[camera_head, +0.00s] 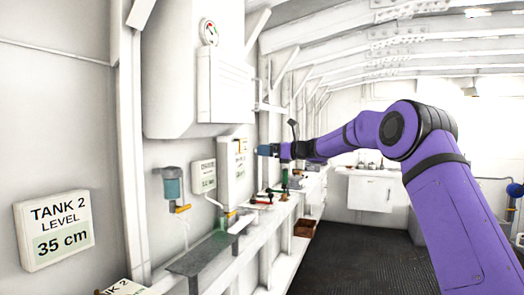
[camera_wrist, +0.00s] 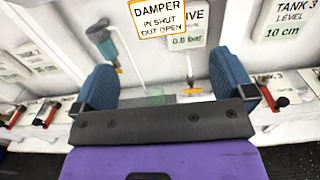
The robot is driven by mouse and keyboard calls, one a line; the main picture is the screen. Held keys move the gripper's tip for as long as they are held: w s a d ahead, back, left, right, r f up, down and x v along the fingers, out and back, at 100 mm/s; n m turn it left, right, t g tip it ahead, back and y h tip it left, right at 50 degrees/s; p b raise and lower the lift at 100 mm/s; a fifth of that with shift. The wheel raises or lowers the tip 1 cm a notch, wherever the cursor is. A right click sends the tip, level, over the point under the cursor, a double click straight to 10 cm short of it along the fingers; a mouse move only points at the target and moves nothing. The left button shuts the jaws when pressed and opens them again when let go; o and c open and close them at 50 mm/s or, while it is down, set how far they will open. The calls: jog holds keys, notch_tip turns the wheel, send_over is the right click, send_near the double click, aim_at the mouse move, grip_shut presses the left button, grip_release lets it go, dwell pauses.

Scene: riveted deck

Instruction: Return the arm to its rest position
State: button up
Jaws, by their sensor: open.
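My arm is purple and reaches from the right across the head view toward the left wall. My gripper (camera_head: 268,150) is at its far end, beside a white wall box (camera_head: 237,170). In the wrist view my gripper (camera_wrist: 166,85) shows two blue fingers spread wide apart with nothing between them. Beyond the fingers are the wall and its ledge. A sign reading "DAMPER IN SHUT OUT OPEN" (camera_wrist: 163,17) shows close above the gap between them.
A ledge (camera_head: 250,228) along the wall carries red-handled valves (camera_head: 262,200). A teal-bodied fitting with an orange handle (camera_head: 173,185) hangs on the wall, with a TANK 2 sign (camera_head: 57,228) reading 35 cm further left. The dark deck (camera_head: 360,268) is open in the middle.

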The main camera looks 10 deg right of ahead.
jog(key=s+a+n+g+h, duration=0.3)
jog(key=s+n, duration=0.3)
jog(key=s, duration=0.8)
jog(key=s+a+n+g+h, duration=0.3)
jog(key=s+n, duration=0.4)
jog(key=s, duration=0.7)
jog(key=s+d+f+n+h, duration=0.3)
jog(key=s+f+n, duration=0.1)
jog(key=s, duration=0.7)
jog(key=s+d+f+n+h, duration=0.2)
jog(key=s+d+f+n, duration=0.2)
jog(key=s, duration=0.6)
jog(key=s+d+f+n+h, duration=0.3)
jog(key=s+f+n, duration=0.1)
jog(key=s, duration=0.7)
jog(key=shift+s+d+t+h, duration=0.3)
jog(key=shift+s+d, duration=0.05)
